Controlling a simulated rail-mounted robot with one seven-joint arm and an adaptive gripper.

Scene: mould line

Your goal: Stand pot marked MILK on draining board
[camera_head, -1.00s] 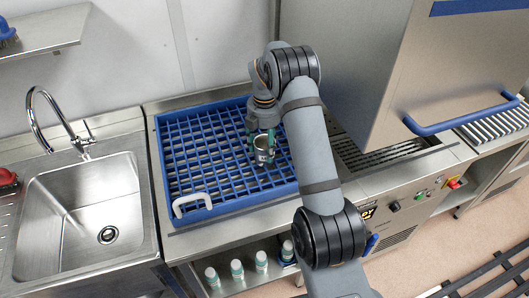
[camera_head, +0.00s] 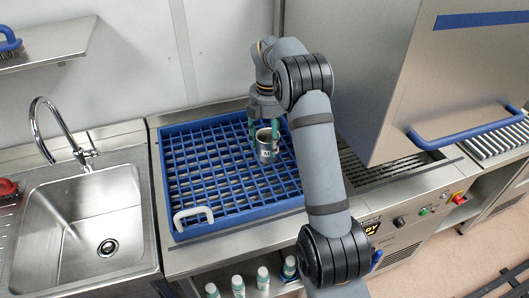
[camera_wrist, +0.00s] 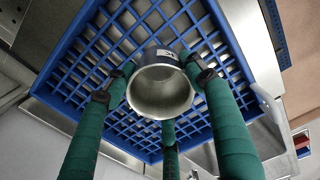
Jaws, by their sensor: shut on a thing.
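A small metal pot (camera_head: 267,145) with a white label is held upright over the blue grid rack; the label's lettering is only partly readable, seemingly starting "MI". My gripper (camera_head: 265,128) has its green fingers closed around the pot. In the wrist view, the pot (camera_wrist: 160,92) shows its open, empty-looking mouth between the three fingers, with the label near its rim. The blue rack (camera_head: 172,225) lies below. A ridged draining board (camera_head: 7,225) shows at the far left edge, beside the sink, mostly cut off.
The empty sink (camera_head: 100,220) and tall tap (camera_head: 55,125) stand between the rack and the draining board. A red item (camera_head: 7,188) sits at the left edge. A shelf (camera_head: 60,45) hangs above. A large steel hood machine (camera_head: 380,80) stands right. Several capped bottles (camera_head: 238,285) stand underneath.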

